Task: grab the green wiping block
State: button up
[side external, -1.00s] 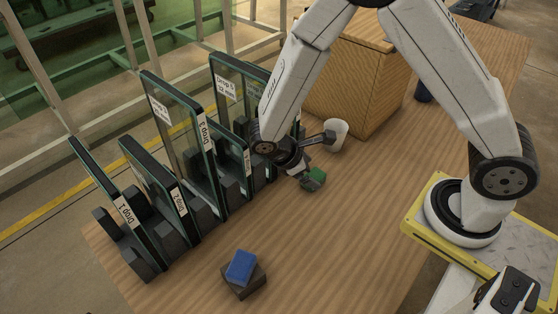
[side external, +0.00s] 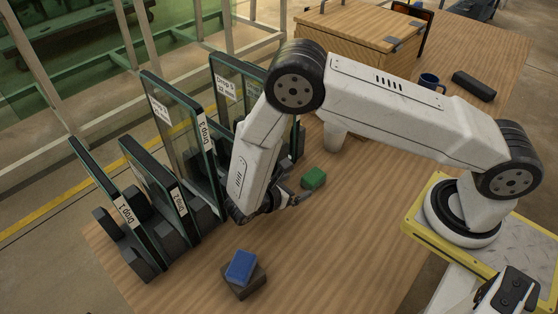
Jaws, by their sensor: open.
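The green wiping block (side external: 313,178) rests on the wooden table, in the middle of the side external view, just right of the row of glass panels. My gripper (side external: 300,193) is low over the table, just left of and slightly in front of the green block. The gripper is open. Its fingers are small and dark in this view, and part of it is hidden behind my own wrist. I cannot tell whether a finger touches the block.
Framed glass panels labelled Drop (side external: 176,196) stand in dark holders along the left. A blue block (side external: 241,266) lies on a dark block (side external: 246,285) in front. A white cup (side external: 335,137) and a wooden box (side external: 345,55) are behind. The table's front right is clear.

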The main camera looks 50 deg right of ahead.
aim_at(309, 178)
jog(key=shift+x, duration=3.8)
jog(key=shift+w, duration=0.1)
jog(key=c, duration=1.3)
jog(key=shift+o, duration=0.2)
jog(key=shift+r, duration=0.15)
jog(key=shift+r, duration=0.85)
jog(key=s+r, duration=1.1)
jog(key=s, duration=0.3)
jog(key=shift+a, duration=0.4)
